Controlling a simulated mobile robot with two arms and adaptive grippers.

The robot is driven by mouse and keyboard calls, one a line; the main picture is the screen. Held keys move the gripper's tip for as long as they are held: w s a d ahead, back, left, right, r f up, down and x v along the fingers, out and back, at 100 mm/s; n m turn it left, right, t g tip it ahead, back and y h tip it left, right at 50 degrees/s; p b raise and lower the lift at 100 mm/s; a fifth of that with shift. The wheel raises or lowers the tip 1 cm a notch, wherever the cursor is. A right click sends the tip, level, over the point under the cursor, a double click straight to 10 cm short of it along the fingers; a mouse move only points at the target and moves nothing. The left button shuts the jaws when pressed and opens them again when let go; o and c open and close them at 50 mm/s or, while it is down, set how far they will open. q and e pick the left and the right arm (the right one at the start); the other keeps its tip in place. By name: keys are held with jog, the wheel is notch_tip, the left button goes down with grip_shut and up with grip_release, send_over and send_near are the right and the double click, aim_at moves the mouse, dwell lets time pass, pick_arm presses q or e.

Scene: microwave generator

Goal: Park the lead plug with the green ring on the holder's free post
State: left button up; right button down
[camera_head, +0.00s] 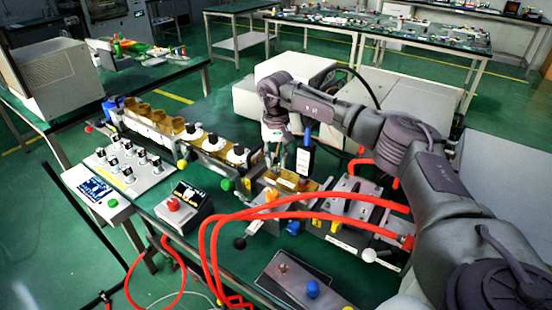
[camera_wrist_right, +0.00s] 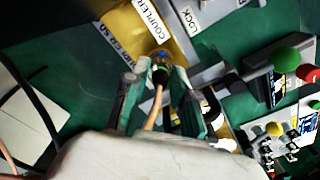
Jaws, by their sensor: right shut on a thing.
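My right gripper (camera_head: 289,160) reaches down over a gold block (camera_head: 285,181) in the middle of the bench. In the right wrist view its teal fingers (camera_wrist_right: 162,90) are shut on a dark lead plug (camera_wrist_right: 160,76) with a greenish band and a tan lead (camera_wrist_right: 154,112). The plug's tip points at the gold block labelled COUPLER (camera_wrist_right: 128,30); I cannot tell whether it is seated or just clear. A grey plate (camera_head: 268,284) at the front edge, perhaps the holder, bears a blue knob (camera_head: 312,289) and a short post (camera_head: 283,268) with a reddish top. My left gripper is not in view.
Red hoses (camera_head: 300,203) arch across the front of the bench, between the gold block and the grey plate. A box with a red button (camera_head: 173,204) and a switch panel (camera_head: 128,172) stand left. Clear green bench shows left of the grey plate.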

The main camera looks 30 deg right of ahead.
aim_at(276, 157)
jog(key=shift+f, duration=0.1)
jog(key=c, duration=0.9)
grip_release()
jog(key=shift+r, duration=0.2)
notch_tip(276, 157, up, 12)
jog(key=shift+f, duration=0.1)
jog(key=shift+f, duration=0.15)
